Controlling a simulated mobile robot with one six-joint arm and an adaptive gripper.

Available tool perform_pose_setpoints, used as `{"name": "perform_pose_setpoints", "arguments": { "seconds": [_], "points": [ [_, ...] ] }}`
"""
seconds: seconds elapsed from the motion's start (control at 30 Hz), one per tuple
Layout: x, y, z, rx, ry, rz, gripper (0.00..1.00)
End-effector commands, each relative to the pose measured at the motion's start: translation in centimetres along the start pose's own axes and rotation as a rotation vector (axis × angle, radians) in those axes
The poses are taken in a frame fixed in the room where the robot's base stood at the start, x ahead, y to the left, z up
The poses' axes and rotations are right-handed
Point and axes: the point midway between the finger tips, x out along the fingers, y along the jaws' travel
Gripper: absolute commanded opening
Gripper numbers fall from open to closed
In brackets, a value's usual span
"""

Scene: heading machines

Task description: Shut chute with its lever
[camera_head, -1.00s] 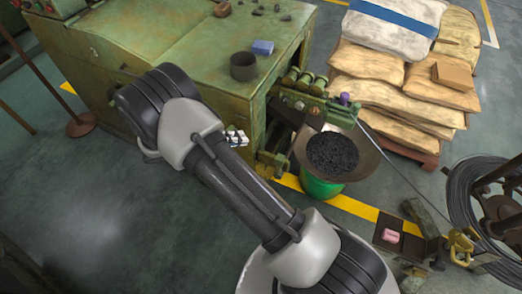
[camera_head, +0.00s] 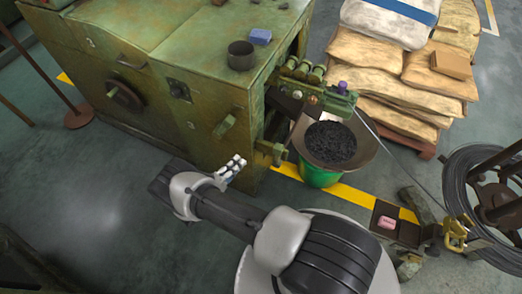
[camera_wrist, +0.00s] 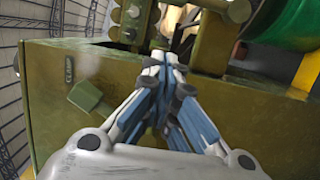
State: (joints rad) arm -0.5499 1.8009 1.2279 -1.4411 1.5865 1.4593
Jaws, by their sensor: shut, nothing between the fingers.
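A green lever-like handle (camera_head: 225,125) sticks out from the front face of the green machine (camera_head: 170,100). The same handle shows left of my fingers in the wrist view (camera_wrist: 90,97), apart from them. A dark sloped plate, probably the chute (camera_head: 287,104), sits at the machine's right side above a wide pan of dark pieces (camera_head: 332,143). Its exact position is unclear. My gripper (camera_head: 238,161) is shut and empty, below and slightly right of the handle in the head view. Its fingertips (camera_wrist: 163,62) point at the machine face and upper edge in the wrist view.
A green tub (camera_head: 318,177) stands under the pan. A wire coil (camera_head: 460,200) is at the right, and sacks (camera_head: 385,70) are stacked behind.

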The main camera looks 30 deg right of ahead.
Motion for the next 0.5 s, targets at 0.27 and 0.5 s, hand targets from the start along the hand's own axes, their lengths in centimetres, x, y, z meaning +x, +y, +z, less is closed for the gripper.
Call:
{"name": "perform_pose_setpoints", "arguments": {
  "seconds": [0.27,0.5],
  "points": [
    [3.3,-0.1,0.2,-0.002,-0.006,-0.001,0.0],
    [8.5,-0.1,0.2,0.0,-0.007,-0.001,0.0]
  ]
}}
